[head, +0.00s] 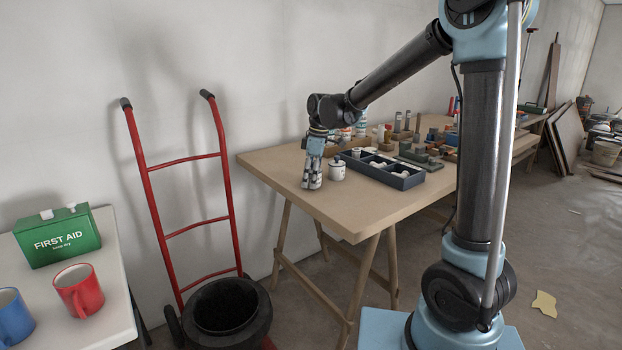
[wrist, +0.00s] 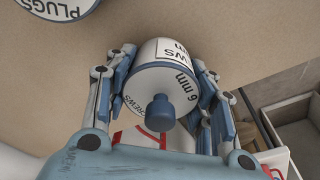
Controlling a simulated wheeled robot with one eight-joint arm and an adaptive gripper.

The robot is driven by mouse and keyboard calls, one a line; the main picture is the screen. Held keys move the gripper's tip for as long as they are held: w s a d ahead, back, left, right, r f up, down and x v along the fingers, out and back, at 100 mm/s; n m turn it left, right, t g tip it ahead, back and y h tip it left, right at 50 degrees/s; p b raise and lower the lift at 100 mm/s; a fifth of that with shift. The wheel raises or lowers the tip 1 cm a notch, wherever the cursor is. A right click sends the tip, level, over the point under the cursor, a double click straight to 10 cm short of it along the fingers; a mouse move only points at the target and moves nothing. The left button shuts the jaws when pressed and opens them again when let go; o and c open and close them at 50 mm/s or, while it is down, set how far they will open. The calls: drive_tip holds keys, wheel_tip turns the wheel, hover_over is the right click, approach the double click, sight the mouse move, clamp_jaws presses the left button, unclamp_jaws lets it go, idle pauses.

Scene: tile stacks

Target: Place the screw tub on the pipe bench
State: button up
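The screw tub (wrist: 150,85) is a white can with blue bands, a blue knob and a label reading "SCREWS 6 mm". In the wrist view it sits between the fingers of my gripper (wrist: 166,62), which press against both sides. In the head view my gripper (head: 312,182) points down at the left part of a wooden trestle table (head: 285,162), and its fingers largely hide the tub. I cannot tell whether the tub touches the tabletop. I cannot tell which surface is the pipe bench; another bench (head: 535,122) stands far back right.
A white tub (head: 337,171) stands just right of my gripper; the wrist view shows a tub labelled "PLUGS" (wrist: 62,10). A dark divided tray (head: 398,180) and several small parts fill the table's right. A red hand truck (head: 190,228) and black bucket (head: 228,310) stand left.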

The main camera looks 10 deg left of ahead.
drive_tip(key=shift+o, duration=1.2)
drive_tip(key=r, duration=0.4)
drive_tip(key=d+r, duration=0.1)
drive_tip(key=r, duration=0.7)
drive_tip(key=shift+w+d, duration=0.1)
drive_tip(key=shift+d, duration=0.6)
drive_tip(key=s+d+f+m, duration=0.1)
drive_tip(key=s+d+m, duration=0.2)
drive_tip(key=d, duration=0.5)
drive_tip(key=s+d+f+m+t, duration=0.1)
drive_tip(key=s+d+f+m, duration=0.15)
drive_tip(key=d, duration=0.55)
drive_tip(key=s+d+m, duration=0.3)
drive_tip(key=d, duration=0.5)
drive_tip(key=s+d+f+m+t+h, duration=0.1)
drive_tip(key=s+d+f+m, duration=0.9)
drive_tip(key=s+d+f, duration=0.4)
drive_tip(key=shift+s+d+f+h, duration=0.25)
drive_tip(key=shift+s+f+h, duration=0.25)
drive_tip(key=shift+f, duration=0.3)
